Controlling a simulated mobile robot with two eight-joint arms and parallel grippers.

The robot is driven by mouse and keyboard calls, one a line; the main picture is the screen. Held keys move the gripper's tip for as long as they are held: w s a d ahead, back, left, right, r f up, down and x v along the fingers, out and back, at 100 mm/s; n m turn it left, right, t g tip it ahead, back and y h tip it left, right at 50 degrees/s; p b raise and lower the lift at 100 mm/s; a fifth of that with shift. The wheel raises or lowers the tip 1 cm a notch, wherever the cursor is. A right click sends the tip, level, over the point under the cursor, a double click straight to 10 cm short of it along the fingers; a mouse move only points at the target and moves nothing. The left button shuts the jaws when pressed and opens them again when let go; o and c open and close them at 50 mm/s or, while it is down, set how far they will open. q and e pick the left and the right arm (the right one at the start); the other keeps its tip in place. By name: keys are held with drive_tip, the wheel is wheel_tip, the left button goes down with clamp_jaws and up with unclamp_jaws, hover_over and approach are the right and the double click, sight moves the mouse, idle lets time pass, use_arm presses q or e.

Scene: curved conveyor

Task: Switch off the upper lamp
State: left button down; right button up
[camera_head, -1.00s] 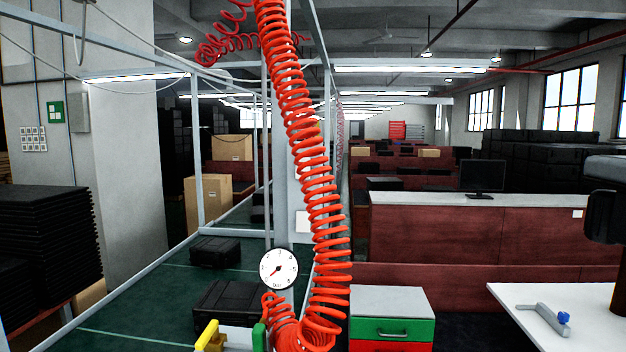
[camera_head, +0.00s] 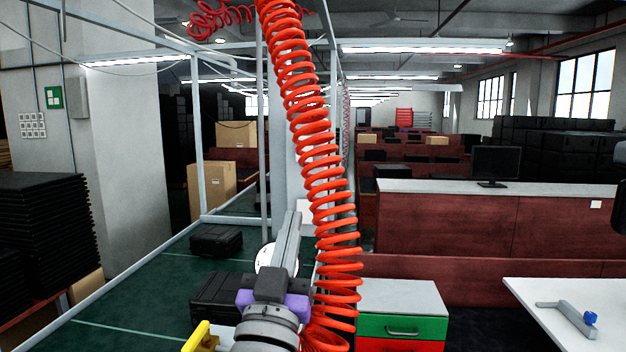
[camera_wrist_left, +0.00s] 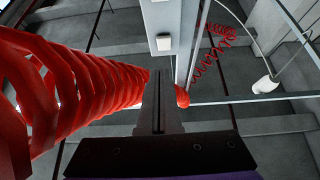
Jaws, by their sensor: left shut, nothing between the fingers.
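A lit tube lamp (camera_head: 135,61) hangs from the frame at the upper left of the head view. Another lit tube lamp (camera_head: 425,49) is at the upper right; I cannot tell which one is the upper lamp. In the head view a white plate (camera_head: 306,210) shows on the post, partly behind the coil. My left gripper (camera_head: 297,214) points up and away toward the post, shut and empty. In the wrist view its fingers (camera_wrist_left: 158,78) end below the white box, apart from it. My right gripper is not in view.
A thick red coiled hose (camera_head: 318,160) hangs just right of my left gripper; it fills the left of the wrist view. A round gauge (camera_head: 263,257) is partly hidden behind the gripper. Black cases (camera_head: 216,240) lie on the green surface. A drawer cabinet (camera_head: 400,297) stands right.

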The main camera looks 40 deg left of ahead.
use_arm(q)
drive_tip(key=shift+s+a+r+y, duration=0.1)
drive_tip(key=shift+s+r+y, duration=0.35)
drive_tip(key=shift+r, duration=0.2)
drive_tip(key=shift+w+r, duration=0.1)
drive_tip(key=shift+w, duration=0.05)
drive_tip(key=p, duration=0.2)
approach(304, 155)
wheel_tip(304, 155, up, 4)
drive_tip(key=w, duration=0.1)
drive_tip(key=w+a, duration=0.1)
drive_tip(key=w, duration=0.1)
drive_tip(key=shift+w+a+f, duration=0.25)
drive_tip(key=shift+w+a, duration=0.05)
drive_tip(key=shift+a, duration=0.1)
drive_tip(key=shift+w+a+f, duration=0.1)
drive_tip(key=shift+w+a, duration=0.15)
drive_tip(key=shift+w, duration=0.1)
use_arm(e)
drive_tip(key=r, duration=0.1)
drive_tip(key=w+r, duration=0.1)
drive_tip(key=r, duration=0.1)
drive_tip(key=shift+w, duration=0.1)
